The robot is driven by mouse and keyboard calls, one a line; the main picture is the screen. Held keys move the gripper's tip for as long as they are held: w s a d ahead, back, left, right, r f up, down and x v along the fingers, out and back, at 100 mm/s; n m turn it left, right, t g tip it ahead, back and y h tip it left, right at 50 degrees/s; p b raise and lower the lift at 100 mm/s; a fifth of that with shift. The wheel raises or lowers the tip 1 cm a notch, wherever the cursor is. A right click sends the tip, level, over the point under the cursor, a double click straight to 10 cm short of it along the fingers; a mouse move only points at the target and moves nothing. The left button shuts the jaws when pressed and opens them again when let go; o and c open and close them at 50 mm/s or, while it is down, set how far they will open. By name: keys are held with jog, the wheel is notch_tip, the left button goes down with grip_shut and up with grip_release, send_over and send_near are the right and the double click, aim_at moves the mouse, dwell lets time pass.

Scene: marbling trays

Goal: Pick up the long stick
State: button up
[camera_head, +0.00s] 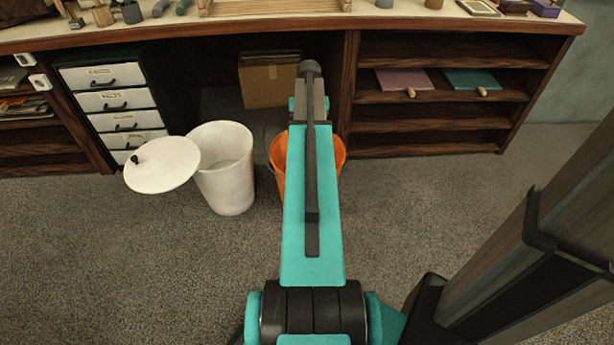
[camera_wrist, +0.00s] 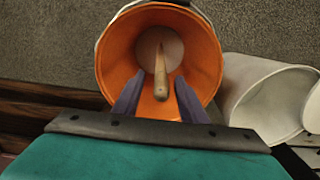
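A long wooden stick (camera_wrist: 160,78) stands in an orange bucket (camera_wrist: 112,58) in the wrist view, its near end pointing up toward the camera. A pale round shape (camera_wrist: 150,42) is at its far end; I cannot tell whether it is part of the stick. My gripper (camera_wrist: 160,80) is open, one finger on each side of the stick. No contact shows. In the head view the orange bucket (camera_head: 336,152) is on the carpet, mostly hidden behind my arm. The stick and my gripper are hidden there.
A white bin (camera_head: 228,180) with its lid (camera_head: 162,165) beside it stands left of the bucket. A wooden workbench (camera_head: 400,27) with shelves and drawers (camera_head: 110,100) is behind. A cardboard box (camera_head: 262,87) sits under it. Carpet in front is clear.

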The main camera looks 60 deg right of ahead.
notch_tip(320, 180, down, 5)
jog(key=shift+f+b, duration=0.1)
jog(key=shift+b, duration=1)
jog(key=shift+c, duration=0.4)
grip_shut()
